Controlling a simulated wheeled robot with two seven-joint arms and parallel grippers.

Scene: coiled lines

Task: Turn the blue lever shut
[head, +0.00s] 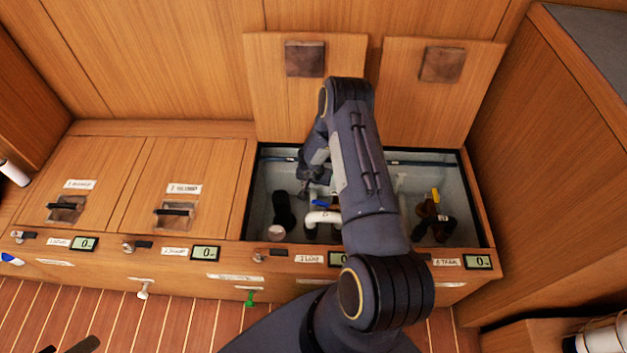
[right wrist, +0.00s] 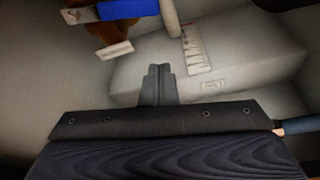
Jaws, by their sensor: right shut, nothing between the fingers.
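The blue lever (head: 320,203) shows in the head view inside the open locker, just below my right gripper (head: 311,188). It also shows at the top edge of the right wrist view (right wrist: 130,8), beside a brown valve body (right wrist: 117,36), partly cut off. My right gripper's fingers (right wrist: 158,84) are together and empty, apart from the lever in the wrist view. My right arm covers part of the locker in the head view. Two dark tips at the bottom left look like my left gripper (head: 66,347); they are mostly out of frame.
The open locker (head: 254,205) holds white pipes, a black hose (head: 284,208) and a yellow-levered valve (head: 436,195). Two raised lids (head: 270,85) lean behind it. Closed hatches (head: 180,150) lie to the left. A wooden cabinet (head: 540,130) stands at the right.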

